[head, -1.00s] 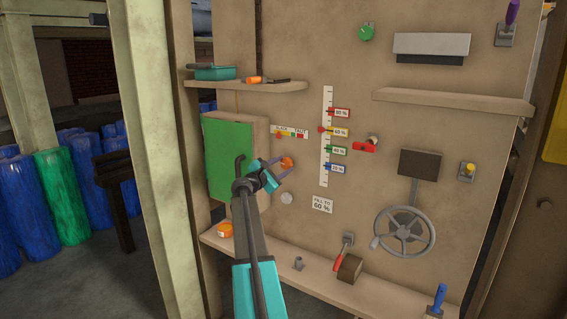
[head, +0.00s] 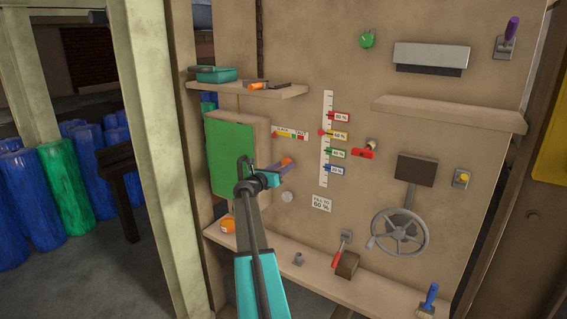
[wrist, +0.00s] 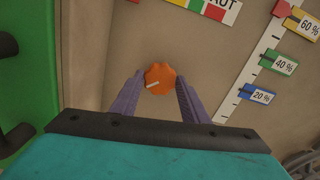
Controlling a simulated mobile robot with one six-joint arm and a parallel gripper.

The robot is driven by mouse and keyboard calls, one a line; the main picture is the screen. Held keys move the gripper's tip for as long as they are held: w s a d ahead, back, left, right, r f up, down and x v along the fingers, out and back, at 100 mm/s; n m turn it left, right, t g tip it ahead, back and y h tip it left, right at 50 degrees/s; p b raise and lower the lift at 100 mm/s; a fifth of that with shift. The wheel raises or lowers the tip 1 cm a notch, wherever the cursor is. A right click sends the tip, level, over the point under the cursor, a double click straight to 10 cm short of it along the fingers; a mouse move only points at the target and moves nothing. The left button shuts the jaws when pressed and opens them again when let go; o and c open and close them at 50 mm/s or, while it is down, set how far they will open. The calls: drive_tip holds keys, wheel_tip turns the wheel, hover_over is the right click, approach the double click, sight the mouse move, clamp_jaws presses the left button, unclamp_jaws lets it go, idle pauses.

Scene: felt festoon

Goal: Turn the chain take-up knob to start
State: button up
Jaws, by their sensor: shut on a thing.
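The orange scalloped knob (head: 288,162) is on the tan panel, right of the green board. In the wrist view the knob (wrist: 160,79) sits between my two purple fingers, and its white mark points to the lower left. My gripper (head: 284,167) is shut on the knob; the head view partly hides the knob behind the fingers. A gauge strip (head: 290,134) with coloured bands and a red pointer is just above the knob. It also shows cropped in the wrist view (wrist: 205,8), so its full lettering is not readable there.
The green board (head: 230,158) stands out from the panel close left of my gripper. A vertical scale (head: 327,150) with percent tags is to the right. A shelf (head: 270,92) holding a teal tray (head: 216,74) is above. A ledge (head: 320,275) runs below.

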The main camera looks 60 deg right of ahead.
drive_tip(key=shift+f+n, duration=0.25)
drive_tip(key=shift+n, duration=0.15)
drive_tip(key=o, duration=1)
drive_tip(key=shift+c, duration=0.2)
drive_tip(key=shift+o, duration=0.5)
drive_tip(key=shift+r, duration=0.15)
drive_tip(key=a+b, duration=0.4)
drive_tip(key=a, duration=1)
drive_tip(key=shift+d, duration=0.1)
